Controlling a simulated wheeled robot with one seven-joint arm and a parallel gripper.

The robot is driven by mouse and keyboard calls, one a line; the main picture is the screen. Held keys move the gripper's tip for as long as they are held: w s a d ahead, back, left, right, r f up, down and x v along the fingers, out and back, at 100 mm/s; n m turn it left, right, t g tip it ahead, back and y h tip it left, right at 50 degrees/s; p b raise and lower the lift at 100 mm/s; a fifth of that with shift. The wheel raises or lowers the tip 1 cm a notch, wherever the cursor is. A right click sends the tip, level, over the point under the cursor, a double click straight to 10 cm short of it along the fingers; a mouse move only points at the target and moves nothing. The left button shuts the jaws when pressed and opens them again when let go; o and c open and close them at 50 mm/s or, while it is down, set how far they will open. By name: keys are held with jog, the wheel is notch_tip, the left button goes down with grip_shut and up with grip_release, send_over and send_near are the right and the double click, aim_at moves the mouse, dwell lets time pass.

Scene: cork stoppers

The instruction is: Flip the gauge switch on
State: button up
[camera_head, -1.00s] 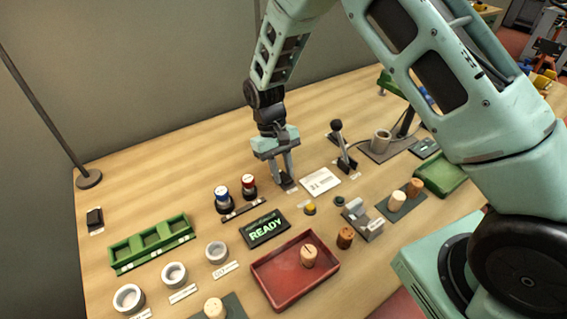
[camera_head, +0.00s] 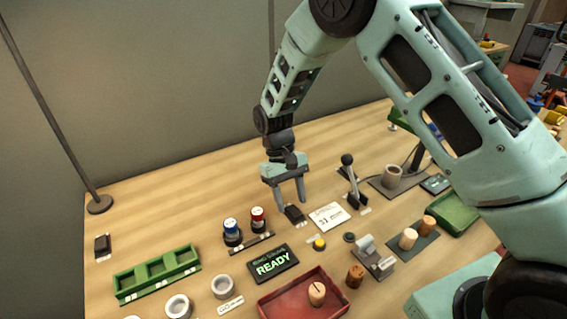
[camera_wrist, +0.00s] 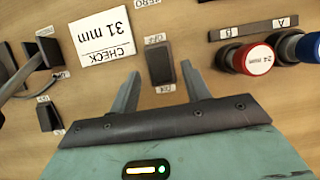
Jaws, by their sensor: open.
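A small black rocker switch (camera_head: 294,214) stands on the table just below my gripper, left of the white card. It also shows in the wrist view (camera_wrist: 159,62), with small labels at its two ends that are hard to read. I cannot tell from the picture which way its rocker is tipped. My gripper (camera_head: 291,203) points down above the switch with its fingers apart and nothing between them. In the wrist view the fingertips (camera_wrist: 163,74) lie on either side of the switch's near end, apparently clear of it.
A white "31 mm" card (camera_head: 329,217) lies right of the switch, with a black lever (camera_head: 350,178) beyond. Blue (camera_head: 231,229) and red (camera_head: 258,217) knobs stand to the left. A READY display (camera_head: 272,263) is in front. Another black switch (camera_head: 102,245) sits far left.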

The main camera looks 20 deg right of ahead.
jog(key=b+v, duration=0.1)
jog(key=v, duration=1.4)
jog(key=shift+r+b, duration=0.3)
jog(key=shift+b, duration=0.1)
jog(key=shift+a, duration=0.1)
